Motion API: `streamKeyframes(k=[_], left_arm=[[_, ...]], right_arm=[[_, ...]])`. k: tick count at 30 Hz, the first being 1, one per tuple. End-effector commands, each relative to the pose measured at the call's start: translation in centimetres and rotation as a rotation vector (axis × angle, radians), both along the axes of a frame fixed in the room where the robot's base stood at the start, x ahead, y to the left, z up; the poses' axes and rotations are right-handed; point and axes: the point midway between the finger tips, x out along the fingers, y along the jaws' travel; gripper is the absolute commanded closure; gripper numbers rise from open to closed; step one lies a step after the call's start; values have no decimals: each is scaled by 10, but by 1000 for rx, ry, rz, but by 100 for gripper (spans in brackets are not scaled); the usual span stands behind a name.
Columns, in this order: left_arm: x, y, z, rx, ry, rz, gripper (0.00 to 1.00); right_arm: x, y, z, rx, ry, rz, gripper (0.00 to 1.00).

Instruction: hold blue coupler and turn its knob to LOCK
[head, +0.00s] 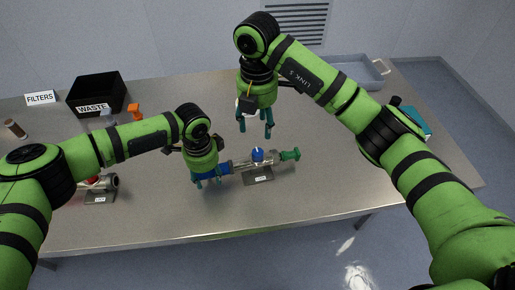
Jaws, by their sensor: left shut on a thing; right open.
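A silver tube assembly (241,165) lies across a small stand near the table's middle. It has a blue rounded part (257,154) on top and a green end (289,155) at the right. My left gripper (208,183) is shut at the tube's left end, around a blue part there that it largely hides. I take this part to be the blue coupler. My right gripper (255,132) is open and empty, pointing down above and behind the tube, apart from it. Neither the knob's setting nor any LOCK mark can be read.
The steel table (150,222) carries a black WASTE bin (97,91), a FILTERS label (40,98), a small brown-topped bottle (15,128) and an orange item (134,112). A second fitting on a stand (101,193) sits at left. A grey tray (350,70) is at back right. The front middle is clear.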

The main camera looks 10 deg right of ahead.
Motion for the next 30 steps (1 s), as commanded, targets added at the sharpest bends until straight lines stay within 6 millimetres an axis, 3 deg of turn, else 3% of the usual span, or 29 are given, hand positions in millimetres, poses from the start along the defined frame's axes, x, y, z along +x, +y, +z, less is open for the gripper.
streamKeyframes(k=[9,15,21,29,30], left_arm=[[-1,0,-1,2,2,-1,99],[-1,0,-1,1,2,-1,99],[-1,0,-1,1,2,-1,99],[-1,0,-1,1,3,-2,99],[-1,0,-1,1,3,-1,99]], right_arm=[[-2,0,-65,2,7,1,44],[-1,0,-95,4,6,1,44],[-1,0,-108,5,4,2,44],[-1,0,-109,5,3,2,44],[-1,0,-108,5,3,2,56]])
